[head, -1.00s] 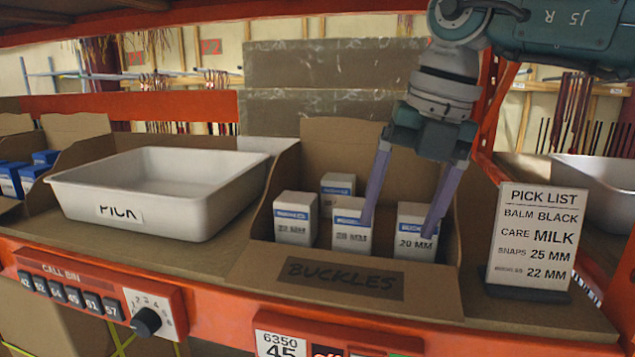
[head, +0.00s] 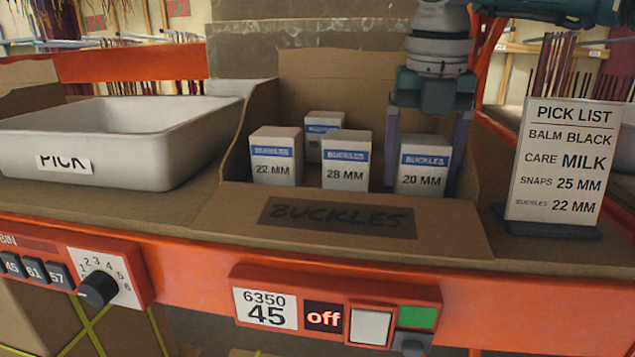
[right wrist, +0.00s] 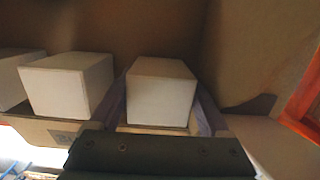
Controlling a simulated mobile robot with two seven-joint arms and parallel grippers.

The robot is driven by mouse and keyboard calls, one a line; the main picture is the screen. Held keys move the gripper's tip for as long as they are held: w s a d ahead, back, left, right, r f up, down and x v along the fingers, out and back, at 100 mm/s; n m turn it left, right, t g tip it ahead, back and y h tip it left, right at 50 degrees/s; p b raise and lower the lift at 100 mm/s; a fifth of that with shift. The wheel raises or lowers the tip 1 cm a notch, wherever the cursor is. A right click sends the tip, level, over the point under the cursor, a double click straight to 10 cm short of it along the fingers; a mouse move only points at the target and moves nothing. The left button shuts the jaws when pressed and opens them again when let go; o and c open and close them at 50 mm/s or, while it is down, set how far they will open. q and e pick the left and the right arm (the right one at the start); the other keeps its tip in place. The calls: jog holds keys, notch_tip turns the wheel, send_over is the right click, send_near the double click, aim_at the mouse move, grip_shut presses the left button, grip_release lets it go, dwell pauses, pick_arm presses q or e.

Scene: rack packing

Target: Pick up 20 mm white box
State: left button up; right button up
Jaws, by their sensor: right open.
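The 20 MM white box (head: 423,166) with a blue BUCKLES band stands upright at the right of the cardboard buckles bin (head: 340,222). My right gripper (head: 426,160) points down over it, open, with one finger on each side of the box. In the right wrist view the same box (right wrist: 161,92) sits between the two fingers (right wrist: 160,115); I cannot tell whether they touch it. My left gripper is not in view.
The 28 MM box (head: 346,160) stands just left of the right gripper's left finger. The 22 MM box (head: 276,157) and another box (head: 322,127) stand further left and behind. A white PICK tray (head: 110,140) is at left; a pick list sign (head: 560,160) is at right.

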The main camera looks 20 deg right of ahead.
jog(key=shift+f, duration=0.15)
jog(key=c, duration=1.2)
